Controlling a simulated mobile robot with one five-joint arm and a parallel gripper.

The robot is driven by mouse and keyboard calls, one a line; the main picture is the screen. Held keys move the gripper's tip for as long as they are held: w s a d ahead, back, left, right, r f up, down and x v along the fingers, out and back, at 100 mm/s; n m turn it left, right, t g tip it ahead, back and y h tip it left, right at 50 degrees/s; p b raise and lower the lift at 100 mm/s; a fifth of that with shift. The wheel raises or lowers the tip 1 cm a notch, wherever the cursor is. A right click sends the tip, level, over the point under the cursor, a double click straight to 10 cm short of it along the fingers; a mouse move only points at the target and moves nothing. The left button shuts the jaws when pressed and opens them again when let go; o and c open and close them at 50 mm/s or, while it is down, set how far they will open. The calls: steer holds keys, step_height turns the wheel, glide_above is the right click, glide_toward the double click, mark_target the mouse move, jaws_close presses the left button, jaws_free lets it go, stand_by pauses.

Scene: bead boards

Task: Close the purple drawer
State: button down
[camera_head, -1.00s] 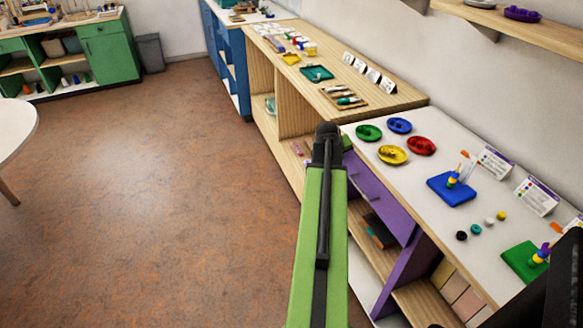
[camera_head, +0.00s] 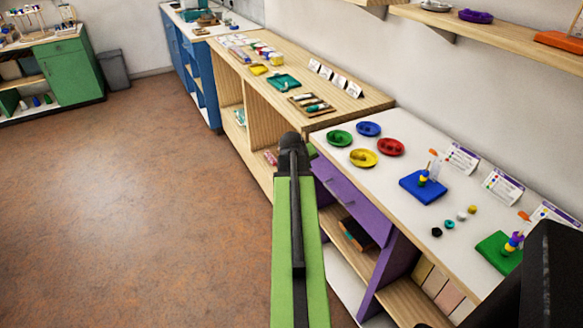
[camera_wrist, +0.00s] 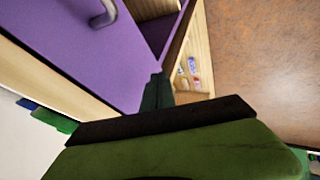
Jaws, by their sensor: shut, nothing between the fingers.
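The purple drawer (camera_head: 352,205) is in the front of the white-topped unit, just under the top's edge. Its grey handle shows near the left end, and larger in the wrist view (camera_wrist: 104,14). The drawer front (camera_wrist: 85,50) fills the upper left of the wrist view. I cannot tell whether it stands out a little or is flush. My gripper (camera_wrist: 157,92) is shut and empty, close to the drawer front's lower edge in the wrist view. In the head view my dark wrist hides most of it, left of the drawer; contact cannot be told.
The white top (camera_head: 400,160) carries coloured dishes, a blue board (camera_head: 422,188) and a green board (camera_head: 495,250) with bead posts, and loose beads. Open shelves lie below the drawer. A wooden unit (camera_head: 260,100) adjoins behind. The brown floor (camera_head: 140,200) on the left is clear.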

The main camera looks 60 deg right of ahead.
steer(key=w+p+v, duration=0.1)
steer(key=p+v, duration=0.7)
steer(key=v, duration=0.2)
steer(key=shift+s+a, duration=0.3)
steer(key=shift+s, duration=0.05)
steer(key=shift+f, duration=0.1)
